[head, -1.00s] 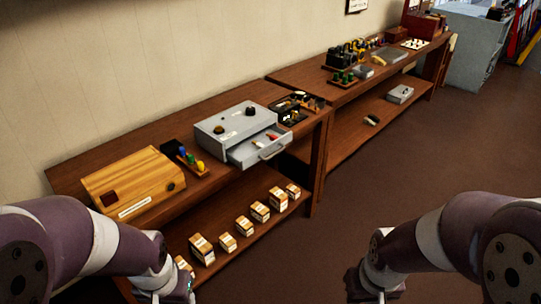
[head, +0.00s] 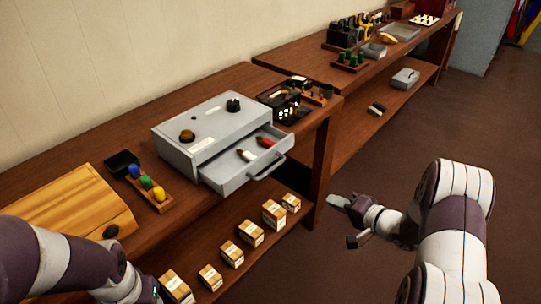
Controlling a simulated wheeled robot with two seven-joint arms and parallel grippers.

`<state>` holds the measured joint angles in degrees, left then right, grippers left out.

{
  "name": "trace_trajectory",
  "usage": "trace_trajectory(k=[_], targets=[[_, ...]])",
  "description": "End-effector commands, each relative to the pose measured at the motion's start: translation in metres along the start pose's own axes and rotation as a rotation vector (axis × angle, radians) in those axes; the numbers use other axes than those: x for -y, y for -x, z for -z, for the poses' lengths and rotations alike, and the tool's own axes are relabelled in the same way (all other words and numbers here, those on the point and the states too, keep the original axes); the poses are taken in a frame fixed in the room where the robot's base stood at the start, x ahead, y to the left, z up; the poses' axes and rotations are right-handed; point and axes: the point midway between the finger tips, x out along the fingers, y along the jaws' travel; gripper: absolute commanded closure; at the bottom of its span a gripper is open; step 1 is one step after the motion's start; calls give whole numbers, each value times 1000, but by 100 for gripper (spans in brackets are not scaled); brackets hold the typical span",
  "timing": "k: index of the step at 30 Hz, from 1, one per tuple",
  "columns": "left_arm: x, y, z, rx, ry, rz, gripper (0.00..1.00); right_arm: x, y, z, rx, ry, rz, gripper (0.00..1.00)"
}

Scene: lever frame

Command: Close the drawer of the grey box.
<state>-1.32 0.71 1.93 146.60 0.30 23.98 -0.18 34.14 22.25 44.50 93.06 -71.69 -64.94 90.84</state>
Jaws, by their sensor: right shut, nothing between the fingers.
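The grey box (head: 205,120) stands on the wooden bench, with two dark knobs on its top. Its drawer (head: 228,183) is pulled out toward the front right and has a bar handle (head: 268,168). A red-tipped and a dark-tipped white item lie in the drawer. My right gripper (head: 342,202) is shut and empty, to the right of the drawer handle and apart from it, over the floor in the picture. My left arm comes in at the lower left; its gripper is barely in view at the bottom edge, and its fingers cannot be made out.
A wooden case (head: 65,215) and a rack of coloured knobs (head: 150,188) stand left of the box. A dark tray (head: 285,103) stands behind right. Several small cartons (head: 251,232) line the lower shelf. A second bench (head: 320,65) stands beyond. The floor at right is clear.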

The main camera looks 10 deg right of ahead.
Motion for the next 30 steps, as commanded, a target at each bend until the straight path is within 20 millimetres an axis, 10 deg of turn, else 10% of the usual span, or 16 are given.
trace_trajectory(k=[4,11,30], targets=[[0,2,0,0,0,0,50,40,3,-10,98,-197,169,100],[0,0,-1,0,0,0,50,49,-8,-13,118,-306,197,100],[0,-9,-2,0,0,0,50,82,-122,-19,114,-302,194,100]])
